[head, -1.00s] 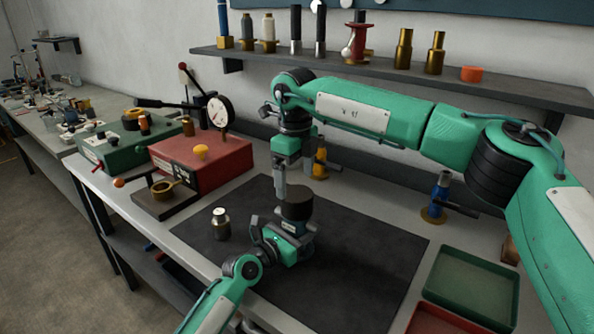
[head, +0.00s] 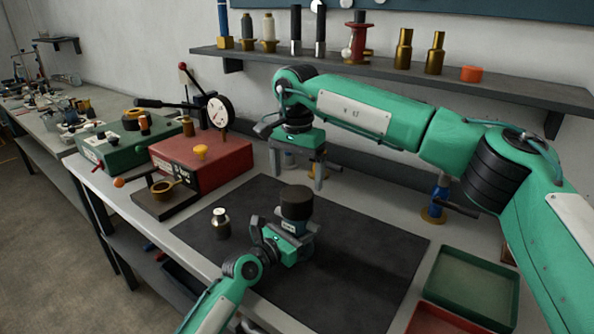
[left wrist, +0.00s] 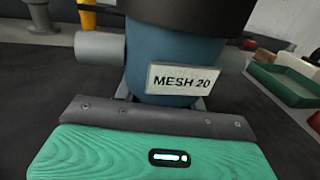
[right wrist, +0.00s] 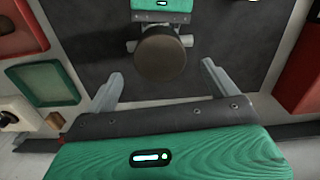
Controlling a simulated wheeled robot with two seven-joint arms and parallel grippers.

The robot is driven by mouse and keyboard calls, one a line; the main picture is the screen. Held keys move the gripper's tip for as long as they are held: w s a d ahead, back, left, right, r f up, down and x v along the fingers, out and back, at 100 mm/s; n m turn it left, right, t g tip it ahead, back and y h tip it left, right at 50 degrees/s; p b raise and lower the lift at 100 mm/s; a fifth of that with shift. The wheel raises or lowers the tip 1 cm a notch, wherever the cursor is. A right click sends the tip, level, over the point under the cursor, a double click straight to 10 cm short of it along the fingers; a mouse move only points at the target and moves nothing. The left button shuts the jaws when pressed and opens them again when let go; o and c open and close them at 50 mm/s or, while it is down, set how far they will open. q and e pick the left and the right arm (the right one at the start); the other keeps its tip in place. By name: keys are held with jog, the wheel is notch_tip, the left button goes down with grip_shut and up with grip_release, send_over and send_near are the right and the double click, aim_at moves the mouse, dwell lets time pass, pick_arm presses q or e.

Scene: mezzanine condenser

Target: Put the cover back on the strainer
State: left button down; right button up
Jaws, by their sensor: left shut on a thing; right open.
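My left gripper (head: 297,236) is shut on the strainer body from the front. My right gripper (head: 297,176) is open and empty, behind and above the cover, with its fingers apart and not touching it.
A small metal jar (head: 220,224) stands on the mat (head: 360,250) left of the strainer. A red box (head: 205,160) with a gauge is at the back left. A green tray (head: 474,285) lies at the right. A shelf (head: 380,75) runs along the wall behind my right arm.

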aim_at(297, 193)
jog(key=n, duration=0.3)
jog(key=shift+r+n, duration=0.1)
jog(key=shift+n, duration=0.2)
jog(key=shift+d+f, duration=0.1)
jog(key=shift+f, duration=3.9)
